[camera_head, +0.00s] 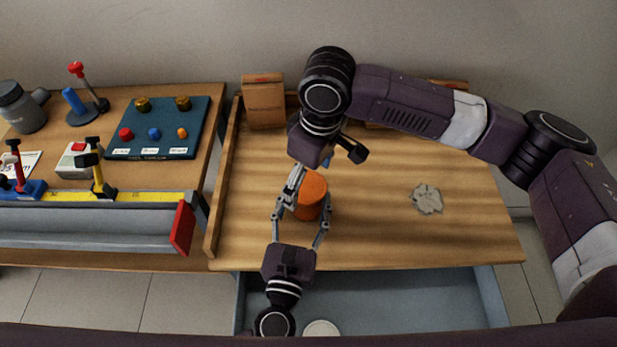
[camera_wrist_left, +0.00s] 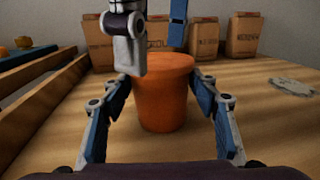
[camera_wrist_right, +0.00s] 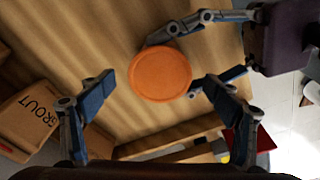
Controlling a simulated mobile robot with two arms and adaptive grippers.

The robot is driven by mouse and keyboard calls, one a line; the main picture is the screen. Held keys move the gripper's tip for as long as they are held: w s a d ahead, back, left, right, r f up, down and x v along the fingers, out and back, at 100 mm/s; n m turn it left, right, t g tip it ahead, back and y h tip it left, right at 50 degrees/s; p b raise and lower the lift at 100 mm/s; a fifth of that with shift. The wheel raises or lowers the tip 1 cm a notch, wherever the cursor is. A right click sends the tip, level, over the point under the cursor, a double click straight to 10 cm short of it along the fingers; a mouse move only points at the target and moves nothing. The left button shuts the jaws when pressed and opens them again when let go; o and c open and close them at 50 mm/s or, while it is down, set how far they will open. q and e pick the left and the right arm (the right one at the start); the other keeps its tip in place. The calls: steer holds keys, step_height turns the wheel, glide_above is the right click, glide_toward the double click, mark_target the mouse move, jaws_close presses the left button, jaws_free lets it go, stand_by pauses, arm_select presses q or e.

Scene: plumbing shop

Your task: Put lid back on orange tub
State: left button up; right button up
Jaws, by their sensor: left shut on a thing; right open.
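The orange tub (camera_head: 313,195) stands upright on the wooden bench top. My left gripper (camera_head: 302,212) is shut on its sides, with one finger on each side in the left wrist view (camera_wrist_left: 163,92). A flat orange round top with a raised rim (camera_wrist_right: 161,73) shows in the right wrist view; it looks like the lid lying on the tub, but I cannot tell if it is fully seated. My right gripper (camera_head: 310,172) is open above the tub, its fingers (camera_wrist_right: 158,86) apart and empty. It partly hides the tub's top in the head and left wrist views.
Cardboard boxes (camera_head: 264,103) stand along the back of the bench. A grey patch (camera_head: 427,199) lies to the right. A white disc (camera_head: 321,328) shows in the open drawer (camera_head: 400,300) below the front edge. A side bench (camera_head: 75,125) with tools stands left.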

step_height(320, 180, up, 12)
steer(key=d, duration=0.1)
steer(key=shift+s+d, duration=0.15)
steer(key=shift+s, duration=0.25)
arm_select(q)
steer(key=o, duration=1.8)
steer(key=s, duration=0.4)
steer(key=s+a, duration=0.1)
steer(key=s, duration=0.3)
steer(key=s+a, duration=0.1)
steer(key=s, duration=0.2)
steer(key=shift+s+a, duration=0.15)
steer(key=shift+s, duration=0.25)
arm_select(e)
steer(key=shift+f, duration=0.1)
